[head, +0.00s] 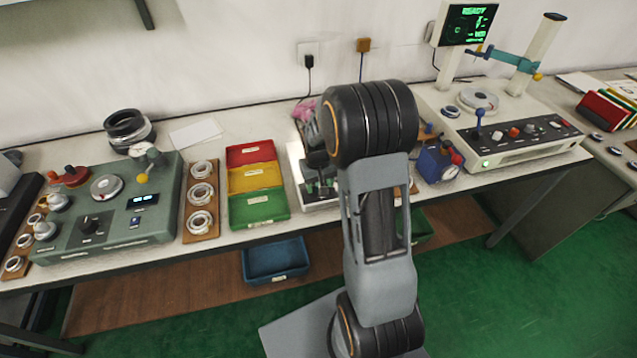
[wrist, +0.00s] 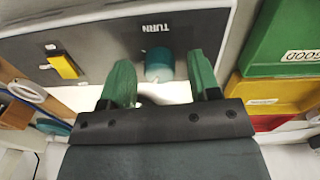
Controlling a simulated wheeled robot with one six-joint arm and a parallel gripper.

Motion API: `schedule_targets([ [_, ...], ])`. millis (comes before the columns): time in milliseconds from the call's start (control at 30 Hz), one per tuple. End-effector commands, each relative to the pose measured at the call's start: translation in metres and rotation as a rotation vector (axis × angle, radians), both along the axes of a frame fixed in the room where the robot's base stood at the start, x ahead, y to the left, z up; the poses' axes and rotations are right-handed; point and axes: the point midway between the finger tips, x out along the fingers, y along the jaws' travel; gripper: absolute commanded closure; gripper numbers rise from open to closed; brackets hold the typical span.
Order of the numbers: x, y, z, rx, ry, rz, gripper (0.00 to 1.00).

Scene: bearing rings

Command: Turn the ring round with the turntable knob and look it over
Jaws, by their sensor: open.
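My gripper (wrist: 160,74) is open and empty, with a green fingertip on each side of a teal knob (wrist: 159,62). The knob stands on a grey panel beside the word TURN, with a visible gap to each finger in the wrist view. A bright white surface (wrist: 178,92) shows behind the fingers, partly hidden by my gripper. In the head view my gripper (head: 320,186) is low over a white-edged lit box (head: 296,168), and my arm hides most of it. I cannot make out a ring there for certain.
A yellow switch (wrist: 63,65) sits on the same panel. Red (head: 250,152), yellow (head: 256,178) and green (head: 259,208) trays stand just left of the box. A wooden board (head: 201,222) holds several rings. A blue device (head: 437,162) stands to the right.

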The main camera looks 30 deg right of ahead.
Motion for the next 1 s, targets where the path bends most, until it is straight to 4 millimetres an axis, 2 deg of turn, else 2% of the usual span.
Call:
schedule_targets([
  [167, 0.0, 0.0, 0.001, 0.0, 0.0, 0.0, 0.44],
  [267, 0.0, 0.0, 0.009, 0.0, -0.001, 0.0, 0.44],
  [700, 0.001, 0.004, 0.094, -0.001, -0.004, 0.0, 0.44],
  [1000, 0.001, 0.005, 0.131, 0.0, -0.002, 0.0, 0.44],
])
